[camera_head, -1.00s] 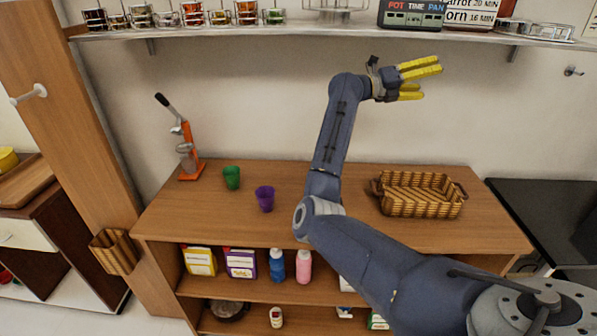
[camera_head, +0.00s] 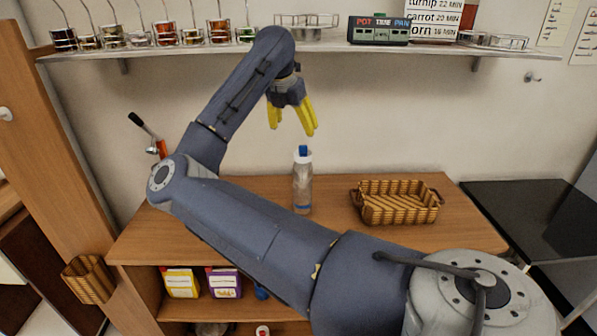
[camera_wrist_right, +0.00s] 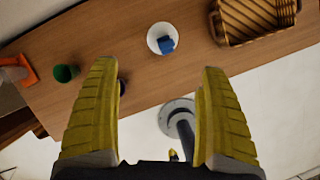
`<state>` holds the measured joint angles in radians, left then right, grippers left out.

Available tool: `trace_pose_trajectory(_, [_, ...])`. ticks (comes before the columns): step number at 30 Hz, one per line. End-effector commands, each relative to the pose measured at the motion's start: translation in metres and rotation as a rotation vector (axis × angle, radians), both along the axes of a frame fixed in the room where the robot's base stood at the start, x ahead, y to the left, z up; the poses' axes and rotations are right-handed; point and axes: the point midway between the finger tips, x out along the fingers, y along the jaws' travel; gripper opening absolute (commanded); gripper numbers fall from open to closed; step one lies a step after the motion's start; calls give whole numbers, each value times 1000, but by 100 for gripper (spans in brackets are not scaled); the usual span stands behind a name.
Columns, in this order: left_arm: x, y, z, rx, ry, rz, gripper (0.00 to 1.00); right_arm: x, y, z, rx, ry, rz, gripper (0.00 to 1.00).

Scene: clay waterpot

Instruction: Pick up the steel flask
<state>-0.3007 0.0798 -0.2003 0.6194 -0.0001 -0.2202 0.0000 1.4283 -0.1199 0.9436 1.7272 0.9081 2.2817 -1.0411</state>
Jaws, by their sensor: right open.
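The steel flask (camera_head: 302,186), a greyish bottle with a white collar and a blue cap, stands upright on the wooden table top. In the right wrist view I see the flask (camera_wrist_right: 156,34) from above, beyond the fingertips. My right gripper (camera_head: 295,131) is open with its yellow fingers pointing down, above the flask and apart from it. In the right wrist view nothing is between the fingers of the right gripper (camera_wrist_right: 160,66). My left gripper is not in view.
A wicker basket (camera_head: 398,216) stands right of the flask. A wall shelf (camera_head: 330,48) with jars runs above. In the wrist view a green cup (camera_wrist_right: 66,73) and a dark cup (camera_wrist_right: 121,87), partly behind a finger, stand left. My right arm hides much of the table.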

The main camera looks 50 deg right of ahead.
Motion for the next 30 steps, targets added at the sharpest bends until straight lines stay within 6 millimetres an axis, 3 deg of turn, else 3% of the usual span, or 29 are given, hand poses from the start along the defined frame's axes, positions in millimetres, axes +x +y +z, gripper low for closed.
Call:
trace_pose_trajectory(9, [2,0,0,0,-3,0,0,5,-23,-55,-3,7,-2,79])
trace_pose_trajectory(15, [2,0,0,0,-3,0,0,8,-33,-81,-3,6,-2,79])
trace_pose_trajectory(30, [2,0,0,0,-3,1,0,10,-45,-111,-4,7,-2,79])
